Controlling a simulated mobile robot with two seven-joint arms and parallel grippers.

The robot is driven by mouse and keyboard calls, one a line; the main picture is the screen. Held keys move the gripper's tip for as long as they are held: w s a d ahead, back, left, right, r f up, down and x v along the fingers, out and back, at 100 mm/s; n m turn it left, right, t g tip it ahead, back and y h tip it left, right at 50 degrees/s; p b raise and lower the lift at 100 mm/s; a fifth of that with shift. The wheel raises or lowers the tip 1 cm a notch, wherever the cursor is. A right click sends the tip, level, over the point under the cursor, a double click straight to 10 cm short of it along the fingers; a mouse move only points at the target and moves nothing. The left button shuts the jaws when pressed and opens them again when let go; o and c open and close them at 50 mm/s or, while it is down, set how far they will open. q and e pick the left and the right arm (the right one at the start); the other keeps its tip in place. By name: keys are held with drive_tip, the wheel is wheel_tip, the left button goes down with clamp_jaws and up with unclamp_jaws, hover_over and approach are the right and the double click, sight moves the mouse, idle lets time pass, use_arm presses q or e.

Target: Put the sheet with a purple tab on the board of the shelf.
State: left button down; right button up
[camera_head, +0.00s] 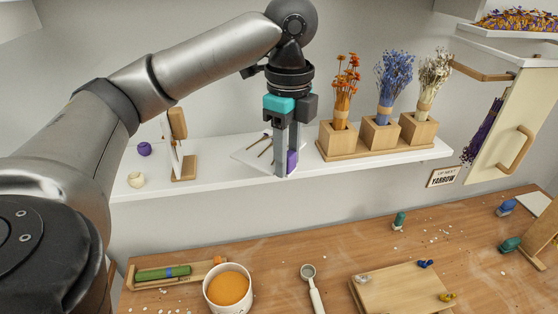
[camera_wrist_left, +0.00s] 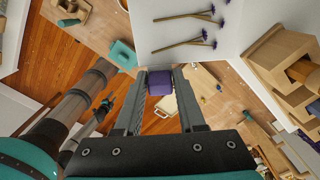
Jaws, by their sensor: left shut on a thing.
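The white sheet (camera_head: 250,155) with dark dried stems on it is at the middle of the white shelf board (camera_head: 218,172). Its purple tab (camera_head: 292,160) is at its right front corner. My left gripper (camera_head: 288,168) points down over the board and is shut on the purple tab. In the left wrist view, the purple tab (camera_wrist_left: 160,82) sits between the fingertips, and the sheet (camera_wrist_left: 185,28) with purple-headed stems extends beyond it. The sheet looks flat at board level; I cannot tell whether it rests fully on the board. My right gripper is not in view.
A wooden stand (camera_head: 184,170), a purple ball (camera_head: 144,149) and a cream ball (camera_head: 136,180) are left on the board. A wooden flower holder (camera_head: 380,138) stands close on the right. Below, the workbench (camera_head: 270,255) carries a cup (camera_head: 228,290) of orange stuff.

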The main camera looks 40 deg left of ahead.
use_arm(q)
drive_tip(key=w+a, duration=0.2)
drive_tip(key=w+a+p, duration=0.1)
drive_tip(key=w+a, duration=0.1)
drive_tip(key=a, duration=0.1)
drive_tip(key=shift+a, duration=0.1)
wheel_tip(320, 180, down, 3)
drive_tip(key=shift+r, duration=0.15)
wheel_tip(320, 180, down, 4)
drive_tip(key=shift+f+p, duration=0.15)
drive_tip(key=shift+p, duration=0.4)
drive_tip(key=shift+f, duration=0.1)
drive_tip(key=c, duration=0.5)
unclamp_jaws()
